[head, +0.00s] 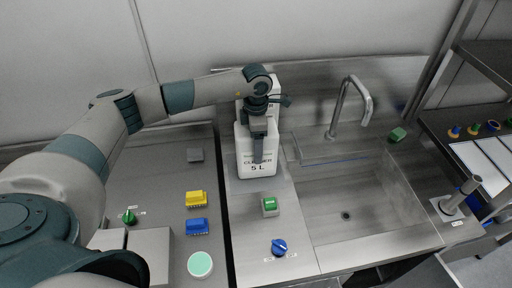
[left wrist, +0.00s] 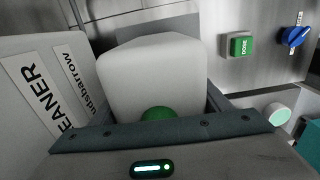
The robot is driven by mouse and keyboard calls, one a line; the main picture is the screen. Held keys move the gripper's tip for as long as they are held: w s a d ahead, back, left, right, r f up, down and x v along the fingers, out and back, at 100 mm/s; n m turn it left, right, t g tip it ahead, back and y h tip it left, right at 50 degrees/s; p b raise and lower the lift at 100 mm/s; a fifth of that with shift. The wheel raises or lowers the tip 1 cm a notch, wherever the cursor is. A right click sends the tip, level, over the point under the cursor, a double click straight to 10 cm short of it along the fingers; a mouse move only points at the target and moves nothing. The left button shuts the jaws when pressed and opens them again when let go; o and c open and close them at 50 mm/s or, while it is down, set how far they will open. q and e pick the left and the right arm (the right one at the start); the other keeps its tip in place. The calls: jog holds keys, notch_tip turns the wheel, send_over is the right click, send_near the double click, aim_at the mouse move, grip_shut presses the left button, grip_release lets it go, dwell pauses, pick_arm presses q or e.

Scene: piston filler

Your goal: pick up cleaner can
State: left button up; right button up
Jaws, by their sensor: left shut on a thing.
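The cleaner can (head: 257,168) is a white container marked "5 L", standing upright on the steel counter left of the sink in the head view. Its label is partly covered by my left gripper (head: 258,155), which reaches down over it from above. In the left wrist view, the labelled side of the can (left wrist: 25,85) fills the left edge. A white block-shaped part (left wrist: 155,75) with a green round piece (left wrist: 158,114) sits between the fingers of my left gripper (left wrist: 158,95). The gripper is shut on the can. My right gripper is not in view.
A sink (head: 345,200) with a tall tap (head: 350,100) lies right of the can. A green button (head: 270,206) and a blue knob (head: 279,247) are on the counter in front. Yellow (head: 196,198) and blue (head: 197,226) blocks are on the left counter.

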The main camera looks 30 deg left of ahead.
pick_arm(q)
jog(key=shift+r, duration=0.15)
jog(key=w+d+r+b, duration=0.6)
jog(key=w+r+b, duration=0.2)
jog(key=w+r, duration=0.2)
jog(key=shift+r, duration=0.45)
jog(key=shift+d, duration=0.1)
jog(key=shift+s+f, duration=0.1)
dwell(0.8)
